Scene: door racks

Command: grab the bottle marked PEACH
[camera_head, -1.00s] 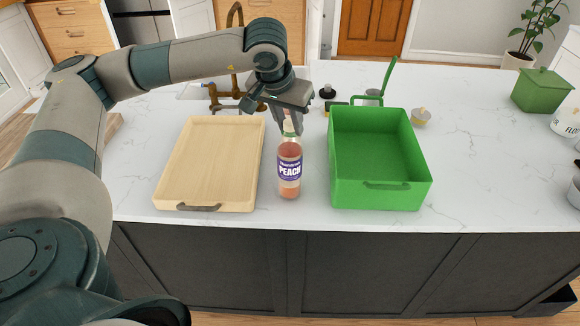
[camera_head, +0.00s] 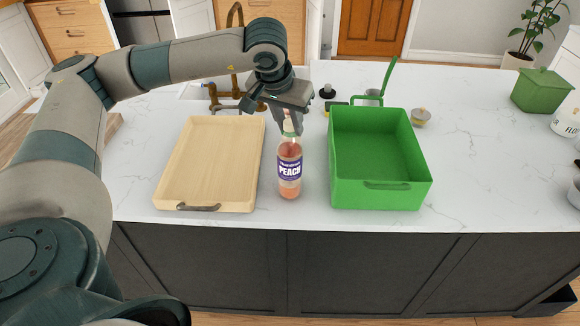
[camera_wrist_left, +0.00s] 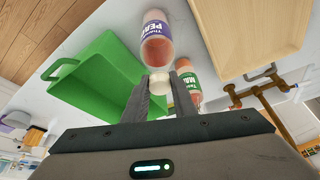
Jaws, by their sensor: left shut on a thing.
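The bottle marked PEACH (camera_head: 289,170) stands upright on the white counter between the wooden tray and the green bin. It has a purple label and pinkish contents. It also shows in the left wrist view (camera_wrist_left: 157,42), with its pale cap between my fingers. My left gripper (camera_head: 289,127) comes down from above and is shut on the top of this bottle; its fingers show in the left wrist view (camera_wrist_left: 163,90). A second bottle (camera_wrist_left: 188,85) with a green label reading "MA" stands close behind; the gripper and PEACH bottle mostly hide it in the head view. My right gripper is out of view.
The wooden tray (camera_head: 180,190) is empty on the left. The green bin (camera_head: 381,196) is empty on the right. A brass faucet (camera_head: 235,85) stands behind the tray. A green lidded box (camera_head: 541,92) is at far right. The counter right of the bin is mostly clear.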

